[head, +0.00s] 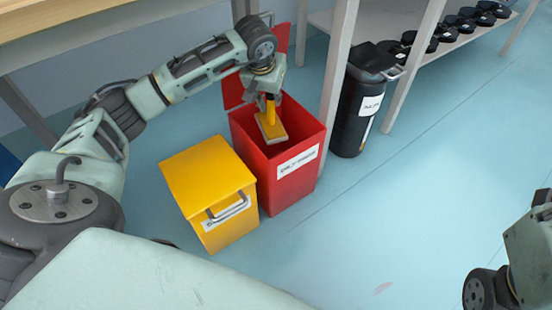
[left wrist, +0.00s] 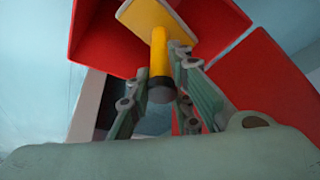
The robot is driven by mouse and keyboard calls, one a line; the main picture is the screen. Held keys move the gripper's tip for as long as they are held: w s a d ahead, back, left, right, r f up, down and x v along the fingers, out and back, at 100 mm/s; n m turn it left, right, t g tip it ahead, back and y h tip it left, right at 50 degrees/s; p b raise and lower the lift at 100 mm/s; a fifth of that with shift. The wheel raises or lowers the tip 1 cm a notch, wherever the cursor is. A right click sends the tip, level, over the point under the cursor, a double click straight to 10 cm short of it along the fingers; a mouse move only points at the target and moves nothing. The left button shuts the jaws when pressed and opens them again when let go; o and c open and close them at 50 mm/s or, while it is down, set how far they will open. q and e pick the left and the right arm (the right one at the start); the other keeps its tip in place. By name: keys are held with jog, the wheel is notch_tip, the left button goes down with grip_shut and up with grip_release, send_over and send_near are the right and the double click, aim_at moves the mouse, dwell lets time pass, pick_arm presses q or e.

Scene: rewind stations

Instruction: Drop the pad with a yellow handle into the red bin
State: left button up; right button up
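The pad with a yellow handle (head: 271,129) hangs at the open mouth of the red bin (head: 287,182), its flat pad below and its handle upward. My left gripper (head: 265,90) is above the bin, shut on the handle. In the left wrist view, the yellow handle (left wrist: 158,52) with its dark end lies between the two fingers (left wrist: 160,88), and the pad is beyond it, between the red bin walls (left wrist: 100,38). The bin's lid stands open at the back. My right gripper is not in view; only part of the right arm shows at the right edge.
A closed yellow bin (head: 207,178) with a metal handle stands left of the red bin. A black bin (head: 357,108) stands to the right, past a table leg (head: 338,65). Several dark objects (head: 465,24) line a low shelf. The blue floor in front is clear.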

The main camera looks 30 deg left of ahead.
pick_arm(q)
jog(key=o, duration=0.4)
jog(key=shift+o, duration=0.2)
jog(key=v, duration=0.7)
jog(key=shift+r, duration=0.2)
jog(key=shift+s, duration=0.1)
